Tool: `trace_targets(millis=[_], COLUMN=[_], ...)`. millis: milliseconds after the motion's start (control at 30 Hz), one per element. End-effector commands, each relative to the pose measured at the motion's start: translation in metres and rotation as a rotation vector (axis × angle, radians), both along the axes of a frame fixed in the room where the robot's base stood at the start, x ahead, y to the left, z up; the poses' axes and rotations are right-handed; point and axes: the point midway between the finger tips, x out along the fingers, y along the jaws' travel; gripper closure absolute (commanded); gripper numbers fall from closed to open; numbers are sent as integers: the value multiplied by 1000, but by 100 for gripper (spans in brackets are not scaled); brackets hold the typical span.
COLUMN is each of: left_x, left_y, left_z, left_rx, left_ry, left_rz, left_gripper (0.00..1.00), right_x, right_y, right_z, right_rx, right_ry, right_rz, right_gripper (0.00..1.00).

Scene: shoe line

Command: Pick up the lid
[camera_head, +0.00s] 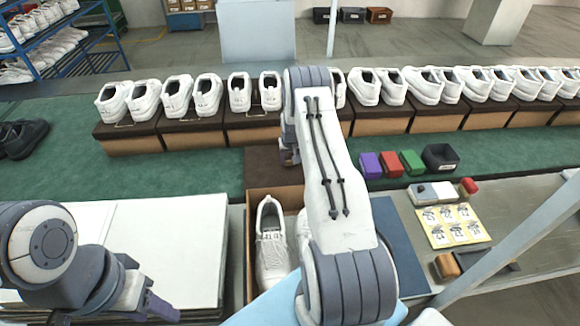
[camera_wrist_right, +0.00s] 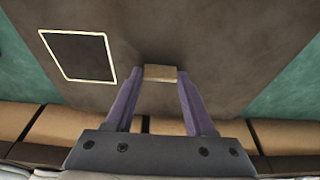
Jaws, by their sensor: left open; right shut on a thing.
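The dark brown lid (camera_head: 262,168) lies on the green belt behind the open shoe box, partly hidden by my right arm. In the right wrist view the lid (camera_wrist_right: 210,45) fills the upper middle, with a pale-outlined dark square on it. My right gripper (camera_wrist_right: 160,78) is shut on the lid, its two fingers on either side of a small tan piece at the lid's near edge. In the head view my right gripper (camera_head: 290,156) is mostly hidden by its arm. My left gripper (camera_head: 158,307) is open and empty at lower left, over the white sheets.
The open box (camera_head: 249,270) holds white shoes. White sheets (camera_head: 180,240) lie to its left. Coloured blocks (camera_head: 391,164), a black tray (camera_head: 440,158) and a label card (camera_head: 453,226) are at right.

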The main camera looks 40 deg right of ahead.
Motion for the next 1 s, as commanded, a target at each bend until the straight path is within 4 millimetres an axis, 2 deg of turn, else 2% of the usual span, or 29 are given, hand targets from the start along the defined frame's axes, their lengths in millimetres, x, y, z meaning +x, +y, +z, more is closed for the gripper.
trace_targets(millis=[267, 433, 533, 800, 1000], left_x=[0, 0, 0, 0, 0], left_y=[0, 0, 0, 0, 0], left_z=[-3, -10, -19, -36, -45], left_rx=[0, 0, 0, 0, 0], left_ry=[0, 0, 0, 0, 0], left_rz=[0, 0, 0, 0, 0], left_gripper=[50, 50, 50, 50, 50], right_x=[1, 1, 1, -49, -78], right_y=[0, -1, -1, -40, -60], right_z=[5, 22, 40, 76, 98], right_rx=[-1, -3, -3, -2, -2], right_ry=[-2, -4, -5, -3, -1], right_rz=[0, 0, 0, -6, -3], right_gripper=[100, 100, 100, 100, 100])
